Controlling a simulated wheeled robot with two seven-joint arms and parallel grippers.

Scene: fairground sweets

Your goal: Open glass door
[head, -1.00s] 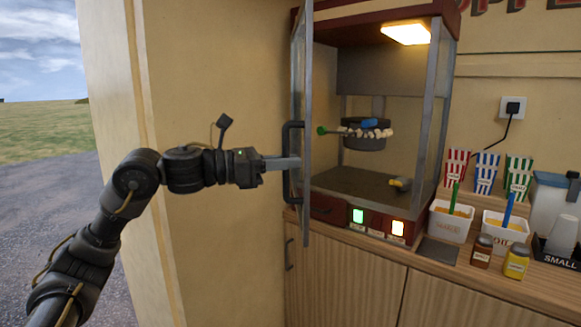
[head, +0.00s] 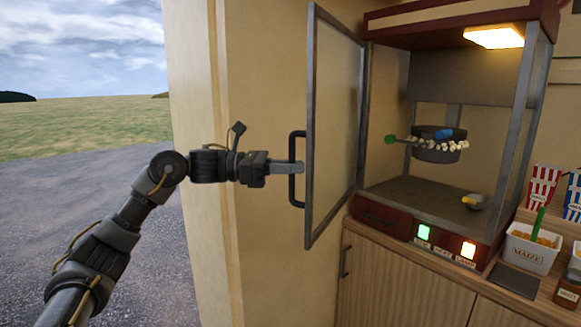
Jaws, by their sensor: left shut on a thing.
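The glass door (head: 335,130) of the popcorn machine (head: 455,120) stands swung open to the left, in a grey metal frame. Its dark handle (head: 293,170) is on the door's outer side. My left gripper (head: 290,168) comes in from the left and is shut on the handle. Inside the machine, a dark kettle (head: 437,150) with popcorn at its rim hangs below the lit lamp (head: 494,37). My right gripper is not in view.
The machine stands on a wooden counter (head: 395,275). To its right are a maize tub (head: 531,248), a brown-filled jar (head: 567,291) and a red-striped popcorn box (head: 542,186). A cream wall (head: 200,120) stands behind my left arm. Open ground lies at far left.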

